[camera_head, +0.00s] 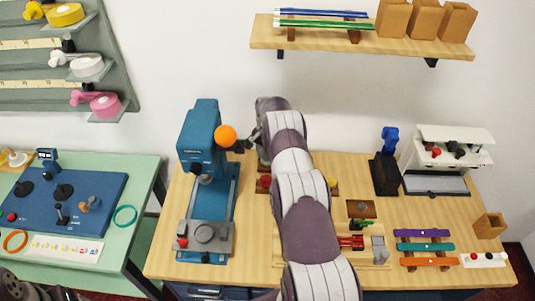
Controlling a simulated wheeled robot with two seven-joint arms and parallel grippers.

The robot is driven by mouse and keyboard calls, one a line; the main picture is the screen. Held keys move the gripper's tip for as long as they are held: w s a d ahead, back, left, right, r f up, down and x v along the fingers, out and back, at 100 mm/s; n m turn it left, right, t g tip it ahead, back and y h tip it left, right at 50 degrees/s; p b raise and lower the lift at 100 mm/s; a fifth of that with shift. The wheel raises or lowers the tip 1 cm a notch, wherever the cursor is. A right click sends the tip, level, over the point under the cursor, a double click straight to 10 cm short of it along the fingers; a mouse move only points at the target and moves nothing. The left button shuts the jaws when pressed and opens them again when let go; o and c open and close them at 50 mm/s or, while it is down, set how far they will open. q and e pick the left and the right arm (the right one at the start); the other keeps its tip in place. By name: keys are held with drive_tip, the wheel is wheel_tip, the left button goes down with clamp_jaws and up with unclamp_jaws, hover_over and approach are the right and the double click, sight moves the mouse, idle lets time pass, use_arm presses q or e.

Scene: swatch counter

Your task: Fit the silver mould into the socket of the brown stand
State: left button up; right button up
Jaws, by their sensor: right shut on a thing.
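My right gripper (240,145) is beside the orange ball (225,136) on the blue press (202,125) and is shut on it, as far as I can see. The arm covers much of the counter's middle. A small brown stand (352,206) with a dark round spot in its top lies right of the arm. I cannot make out the silver mould for sure; a round grey piece (204,233) sits on the press's grey base. My left gripper does not show.
The wooden counter (160,262) also holds a dark upright holder (385,176), a white rack (450,150) and coloured bars (425,246). A shelf (340,42) hangs above. A green table (115,225) with a blue panel (75,200) stands left, across a gap.

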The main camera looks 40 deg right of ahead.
drive_tip(key=shift+f, duration=0.1)
drive_tip(key=o, duration=1.3)
wheel_tip(320, 180, up, 8)
drive_tip(key=p, duration=0.6)
drive_tip(key=shift+p, duration=0.4)
drive_tip(key=shift+f, duration=0.2)
